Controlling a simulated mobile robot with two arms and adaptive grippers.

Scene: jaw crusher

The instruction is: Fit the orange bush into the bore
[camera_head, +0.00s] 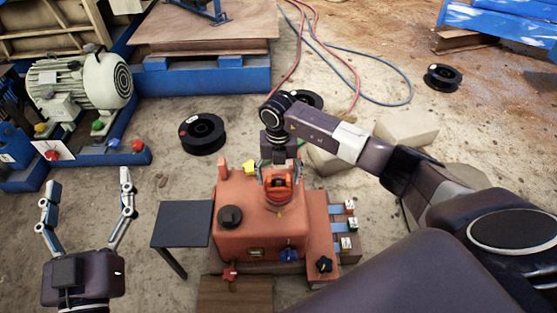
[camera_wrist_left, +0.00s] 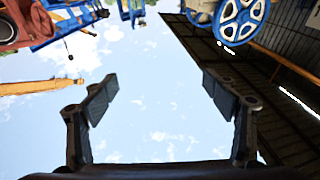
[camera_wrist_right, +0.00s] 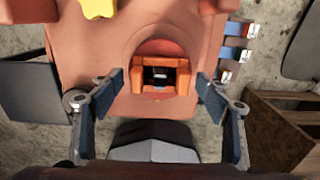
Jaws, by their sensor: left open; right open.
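The orange bush (camera_head: 280,187) is at the round boss on the reddish-brown crusher housing (camera_head: 237,190). In the right wrist view the bush (camera_wrist_right: 161,91) shows as a squarish orange frame around a dark opening, inside the boss's rounded recess. The bore is covered by it, and I cannot tell how deep the bush sits. My right gripper (camera_head: 279,166) is above the bush, open; in its wrist view its fingertips (camera_wrist_right: 160,80) stand apart on both sides of the bush with gaps. My left gripper (camera_head: 88,190) is open, empty and pointing up, left of the housing.
A dark side table (camera_head: 181,223) stands left of the housing. A yellow star-shaped knob (camera_head: 249,167), a black knob (camera_head: 230,216) and coloured switches (camera_head: 347,226) stick out from the machine. A black reel (camera_head: 202,133) and a motor (camera_head: 85,82) lie behind.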

